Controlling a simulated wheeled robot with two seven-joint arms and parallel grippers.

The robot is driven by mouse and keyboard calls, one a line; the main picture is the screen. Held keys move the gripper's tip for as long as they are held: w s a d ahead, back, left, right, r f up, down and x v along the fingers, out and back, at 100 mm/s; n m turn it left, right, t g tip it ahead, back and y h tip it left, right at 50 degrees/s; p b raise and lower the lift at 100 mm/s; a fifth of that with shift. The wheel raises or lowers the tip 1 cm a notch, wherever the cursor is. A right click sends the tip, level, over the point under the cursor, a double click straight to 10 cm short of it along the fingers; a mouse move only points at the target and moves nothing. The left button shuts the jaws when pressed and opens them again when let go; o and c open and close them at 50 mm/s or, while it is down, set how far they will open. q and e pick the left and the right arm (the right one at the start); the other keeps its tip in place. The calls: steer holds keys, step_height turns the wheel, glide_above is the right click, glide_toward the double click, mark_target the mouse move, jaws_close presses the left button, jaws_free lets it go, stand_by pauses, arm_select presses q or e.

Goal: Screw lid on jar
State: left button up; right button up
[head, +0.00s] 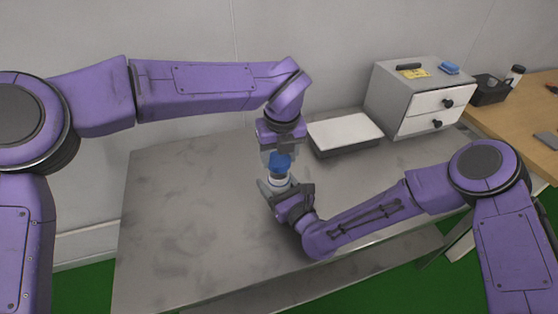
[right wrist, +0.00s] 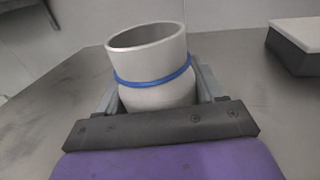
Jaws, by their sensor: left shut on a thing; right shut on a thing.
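The jar (right wrist: 152,60) is a pale grey-white cylinder with an open top and a blue ring around its neck. My right gripper (head: 277,188) is shut on the jar's lower body, one finger on each side. The jar's white upper part (head: 278,180) shows in the head view between the two grippers. The blue lid (head: 279,163) is held in my left gripper (head: 278,158), pointing down directly above the jar. Whether the lid touches the rim is hard to tell in the head view. The right wrist view shows the open mouth without the lid or left gripper.
A grey metal table (head: 185,215) lies under both arms, with free room at left and front. A flat white-topped box (head: 345,133) stands behind and right of the jar. A grey drawer cabinet (head: 412,95) stands farther back right, beside a wooden desk (head: 520,108).

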mark_target(278, 184)
arm_select(q)
steer(key=shift+f, duration=0.7)
steer(key=shift+f, duration=0.1)
steer(key=shift+f, duration=0.75)
steer(key=shift+f, duration=0.55)
